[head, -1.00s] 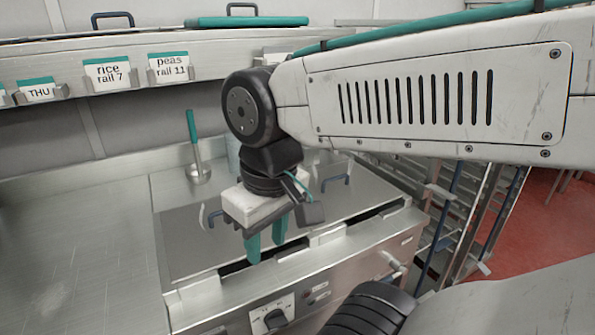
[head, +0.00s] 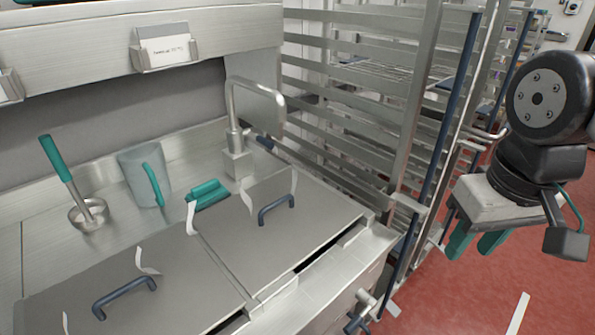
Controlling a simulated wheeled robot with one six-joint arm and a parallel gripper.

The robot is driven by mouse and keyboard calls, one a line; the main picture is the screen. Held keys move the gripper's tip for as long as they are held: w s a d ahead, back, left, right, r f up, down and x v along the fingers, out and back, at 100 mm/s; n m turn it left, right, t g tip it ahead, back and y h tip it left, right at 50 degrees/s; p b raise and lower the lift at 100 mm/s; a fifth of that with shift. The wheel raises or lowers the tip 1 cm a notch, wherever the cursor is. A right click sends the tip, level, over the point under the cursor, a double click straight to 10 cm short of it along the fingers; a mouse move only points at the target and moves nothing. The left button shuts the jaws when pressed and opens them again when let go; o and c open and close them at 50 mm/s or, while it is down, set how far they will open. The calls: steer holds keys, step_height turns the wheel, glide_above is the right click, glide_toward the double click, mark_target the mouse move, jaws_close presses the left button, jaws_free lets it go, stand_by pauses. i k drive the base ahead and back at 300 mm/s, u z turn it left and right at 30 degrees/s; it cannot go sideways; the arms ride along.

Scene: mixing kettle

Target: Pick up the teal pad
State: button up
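The teal pad (head: 207,194) lies on the steel counter at the back, between the clear jug and the tap, behind the kettle lids. It looks like a small block with a raised top. My gripper (head: 473,246) is at the right of the head view, over the red floor and well away from the pad. Its two teal fingers point down with a gap between them, and nothing shows between them.
A clear jug (head: 145,176) with a teal handle and a teal-handled ladle (head: 90,214) stand left of the pad. A bent steel tap (head: 238,135) stands right of it. Two lids with dark handles (head: 277,209) lie in front. A tall rack (head: 400,110) stands at right.

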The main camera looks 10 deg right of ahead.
mark_target(206, 195)
steer(key=z, duration=0.45)
steer(key=k, duration=0.6)
steer(key=u, duration=1.6)
steer(key=i, duration=0.5)
